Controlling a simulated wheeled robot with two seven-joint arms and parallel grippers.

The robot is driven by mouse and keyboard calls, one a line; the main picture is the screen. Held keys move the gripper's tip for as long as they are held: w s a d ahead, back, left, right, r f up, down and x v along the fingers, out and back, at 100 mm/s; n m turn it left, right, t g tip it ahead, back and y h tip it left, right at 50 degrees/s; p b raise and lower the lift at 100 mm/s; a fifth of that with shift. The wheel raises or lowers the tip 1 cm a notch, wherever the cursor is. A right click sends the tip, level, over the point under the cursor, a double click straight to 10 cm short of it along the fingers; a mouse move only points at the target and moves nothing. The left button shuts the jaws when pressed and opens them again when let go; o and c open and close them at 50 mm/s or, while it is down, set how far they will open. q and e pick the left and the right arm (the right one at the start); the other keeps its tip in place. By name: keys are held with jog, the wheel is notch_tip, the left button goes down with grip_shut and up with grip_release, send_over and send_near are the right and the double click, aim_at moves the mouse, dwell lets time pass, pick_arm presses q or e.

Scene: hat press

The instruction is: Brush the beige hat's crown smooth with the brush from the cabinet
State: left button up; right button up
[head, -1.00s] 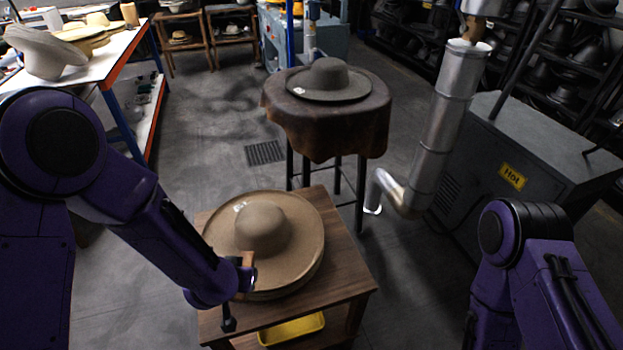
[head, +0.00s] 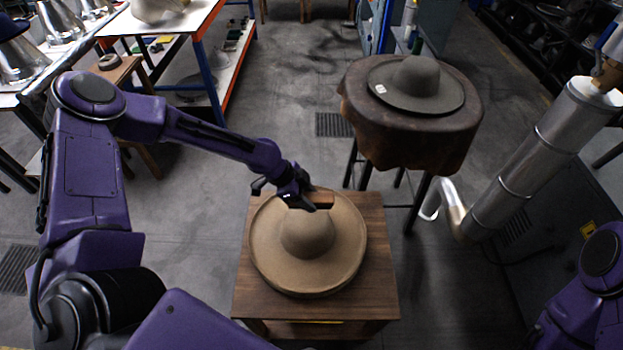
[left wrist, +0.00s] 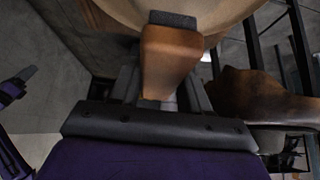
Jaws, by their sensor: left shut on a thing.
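The beige hat (head: 306,245) lies brim down on a small wooden table (head: 378,270), its round crown up. My left gripper (head: 303,198) is at the far side of the crown, shut on the wooden brush (head: 323,201). In the left wrist view the brush (left wrist: 170,62) stands out between the fingers, with a dark strip at its far end. The beige hat's rim (left wrist: 225,14) shows just beyond it. I cannot tell whether the brush touches the crown. Only part of my right arm shows at the lower right; its gripper is out of view.
A dark grey hat (head: 416,88) rests on a round stand with a brown leather cover (head: 450,135), behind and right of the table. A silver pipe (head: 520,150) rises at the right. A white-topped workbench (head: 170,27) stands at the back left. Grey floor lies left of the table.

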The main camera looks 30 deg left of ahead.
pick_arm(q)
jog(key=shift+w+a+f, duration=0.1)
jog(key=shift+w+a, duration=0.15)
jog(key=shift+a, duration=0.2)
jog(key=shift+w+f, duration=0.1)
jog(key=shift+f, duration=0.2)
jog(key=b, duration=0.7)
send_near(314, 219)
jog(key=x, duration=0.5)
jog(key=shift+w+d+r, duration=0.15)
jog(key=shift+d+r, duration=0.05)
jog(key=shift+d, duration=0.05)
pick_arm(e)
notch_tip(314, 219, down, 7)
jog(key=shift+w+r, duration=0.2)
pick_arm(q)
jog(key=shift+f+b, duration=0.5)
jog(key=shift+f, duration=0.15)
pick_arm(e)
jog(key=shift+f, duration=0.55)
pick_arm(q)
jog(key=shift+a+r, duration=0.1)
pick_arm(e)
jog(key=shift+r, duration=0.1)
